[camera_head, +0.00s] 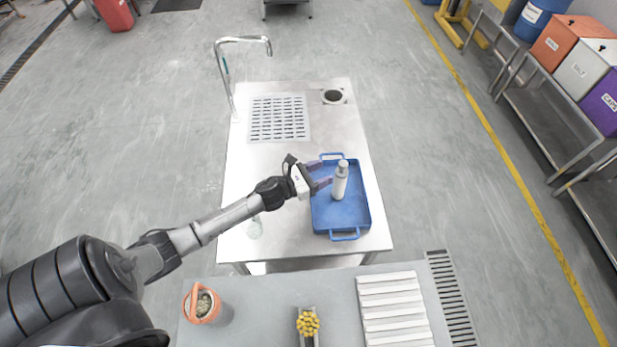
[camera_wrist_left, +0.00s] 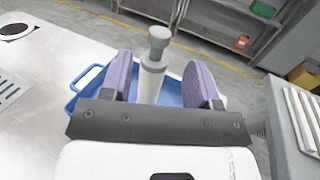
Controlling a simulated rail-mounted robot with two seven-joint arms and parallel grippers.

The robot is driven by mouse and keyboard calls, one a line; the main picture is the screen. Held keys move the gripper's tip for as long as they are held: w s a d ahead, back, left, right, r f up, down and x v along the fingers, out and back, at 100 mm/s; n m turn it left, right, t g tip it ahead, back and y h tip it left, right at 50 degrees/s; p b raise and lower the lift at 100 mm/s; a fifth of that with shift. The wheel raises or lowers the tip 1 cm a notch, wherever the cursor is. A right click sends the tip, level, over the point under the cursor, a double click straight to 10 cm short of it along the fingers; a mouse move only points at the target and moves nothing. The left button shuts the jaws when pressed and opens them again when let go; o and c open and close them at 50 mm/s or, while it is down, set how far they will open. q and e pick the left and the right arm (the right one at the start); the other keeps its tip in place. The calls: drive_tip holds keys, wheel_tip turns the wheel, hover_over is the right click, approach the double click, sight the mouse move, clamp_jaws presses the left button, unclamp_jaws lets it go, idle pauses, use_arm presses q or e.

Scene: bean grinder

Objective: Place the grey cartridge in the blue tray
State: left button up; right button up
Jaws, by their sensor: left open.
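The grey cartridge (camera_head: 340,181) stands upright in the blue tray (camera_head: 322,216), with its narrower cap on top. My left gripper (camera_head: 321,175) comes in from the left over the tray. It is open, with its purple fingertips beside the cartridge. In the left wrist view the cartridge (camera_wrist_left: 153,75) stands between and beyond the two open fingers (camera_wrist_left: 160,82), with gaps on both sides. The tray (camera_wrist_left: 82,97) shows behind the fingers; its lower part there is hidden by the gripper. My right gripper is not in view.
The tray is on a steel table (camera_head: 270,215) with a drain grate (camera_head: 279,118), a tap (camera_head: 225,70) and a round hole (camera_head: 334,96). A nearer counter holds an orange-rimmed container (camera_head: 202,304), a yellow knobbed item (camera_head: 308,323) and white slats (camera_head: 393,309).

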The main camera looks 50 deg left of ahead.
use_arm(q)
drive_tip(key=v, duration=0.4)
drive_tip(key=shift+s, duration=0.25)
drive_tip(key=shift+r, duration=0.1)
